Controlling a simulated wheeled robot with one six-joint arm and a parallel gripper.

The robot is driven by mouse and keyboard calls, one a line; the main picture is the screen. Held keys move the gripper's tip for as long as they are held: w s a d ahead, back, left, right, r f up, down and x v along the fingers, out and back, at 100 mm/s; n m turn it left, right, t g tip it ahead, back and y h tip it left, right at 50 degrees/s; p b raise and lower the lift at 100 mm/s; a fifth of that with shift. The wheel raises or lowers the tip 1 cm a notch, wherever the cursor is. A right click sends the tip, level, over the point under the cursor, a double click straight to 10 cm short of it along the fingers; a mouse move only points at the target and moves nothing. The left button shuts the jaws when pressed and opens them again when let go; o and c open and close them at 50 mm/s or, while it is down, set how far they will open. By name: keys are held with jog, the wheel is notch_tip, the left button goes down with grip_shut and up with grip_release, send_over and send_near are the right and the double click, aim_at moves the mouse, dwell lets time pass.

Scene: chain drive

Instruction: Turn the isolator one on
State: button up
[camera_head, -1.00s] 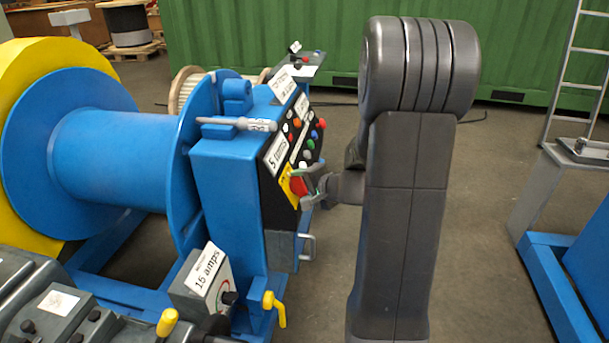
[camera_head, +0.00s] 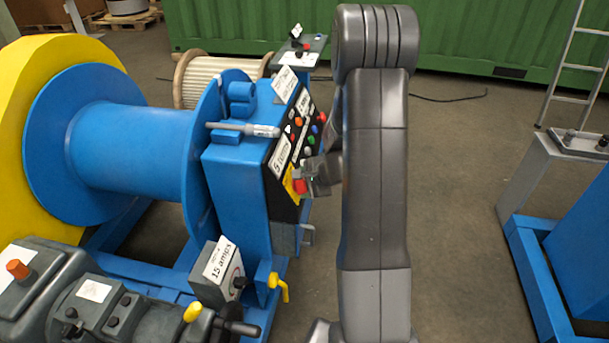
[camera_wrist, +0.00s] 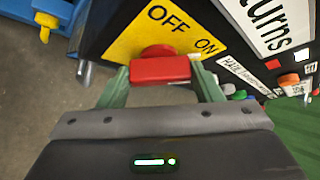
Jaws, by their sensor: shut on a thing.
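The isolator is a red rotary handle (camera_wrist: 160,70) on a yellow plate (camera_wrist: 150,36) marked OFF and ON in the wrist view. My gripper (camera_wrist: 160,82) has its two greenish fingers on either side of the red handle and is shut on it. The handle's bar lies level across the wrist picture. In the head view the red handle (camera_head: 300,186) sits low on the black panel of the blue cabinet, with my gripper (camera_head: 306,180) against it from the right. My arm hides part of the panel's right side.
Several coloured buttons (camera_head: 309,140) and white labels sit on the panel above the handle. A grey-handled tool (camera_head: 244,129) lies on the cabinet top. A yellow lever (camera_head: 278,287) and a box labelled 15 amps (camera_head: 222,272) are below.

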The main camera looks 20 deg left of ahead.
dwell(0.5)
jog(key=o, duration=1)
jog(key=p+v, duration=0.2)
jog(key=v, duration=1.1)
jog(key=shift+d+r, duration=0.2)
jog(key=shift+r, duration=0.15)
